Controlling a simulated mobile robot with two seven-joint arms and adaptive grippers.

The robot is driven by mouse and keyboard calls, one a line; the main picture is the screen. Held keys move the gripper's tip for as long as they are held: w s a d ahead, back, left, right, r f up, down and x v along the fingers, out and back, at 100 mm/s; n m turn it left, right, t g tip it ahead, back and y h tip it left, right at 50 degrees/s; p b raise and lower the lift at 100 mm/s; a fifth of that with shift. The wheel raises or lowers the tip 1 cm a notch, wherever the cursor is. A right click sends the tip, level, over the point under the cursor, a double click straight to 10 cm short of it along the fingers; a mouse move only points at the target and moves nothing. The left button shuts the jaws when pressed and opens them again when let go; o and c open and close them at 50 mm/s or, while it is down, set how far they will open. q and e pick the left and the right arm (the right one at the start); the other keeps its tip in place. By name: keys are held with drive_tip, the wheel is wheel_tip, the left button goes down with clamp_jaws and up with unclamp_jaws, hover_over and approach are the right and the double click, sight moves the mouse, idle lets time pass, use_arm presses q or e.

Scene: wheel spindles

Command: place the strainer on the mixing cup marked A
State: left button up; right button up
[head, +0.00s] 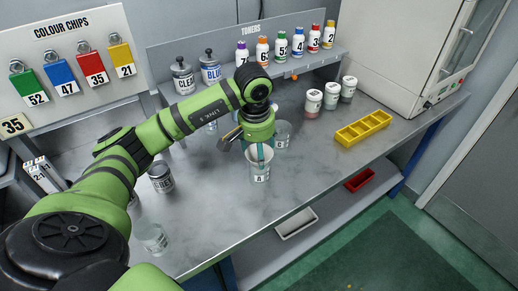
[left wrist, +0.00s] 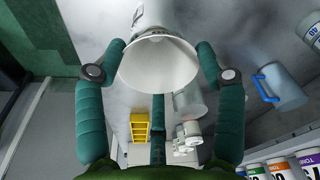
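The mixing cup marked A (head: 260,178) stands upright near the middle of the table. My left gripper (head: 260,153) points down at its mouth, one teal finger showing in front of the rim. In the left wrist view, a white cone-like piece, which I take for the strainer (left wrist: 158,65), lies between the fingers of my left gripper (left wrist: 160,55). The side fingertips appear to touch its sides, and a third finger reaches its near edge. In the head view the hand hides most of the strainer; I cannot tell whether it rests on the rim. My right gripper is out of view.
Another marked cup (head: 282,136) stands close behind cup A. White-lidded jars (head: 313,103) and a yellow tray (head: 363,129) are to the right. Toner bottles (head: 281,45) line the back shelf.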

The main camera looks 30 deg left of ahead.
use_arm(q)
drive_tip(key=shift+o, duration=0.8)
drive_tip(key=shift+r, duration=0.15)
drive_tip(key=shift+r+p, duration=0.25)
drive_tip(key=shift+p, duration=0.15)
drive_tip(key=shift+r+p, duration=0.4)
drive_tip(key=shift+p, duration=0.1)
wheel_tip(320, 180, up, 12)
drive_tip(key=s+b, duration=0.1)
drive_tip(key=b, duration=0.1)
drive_tip(key=shift+s+d+f+b, duration=0.15)
drive_tip(key=shift+s+f+b, duration=0.1)
drive_tip(key=shift+b, duration=0.1)
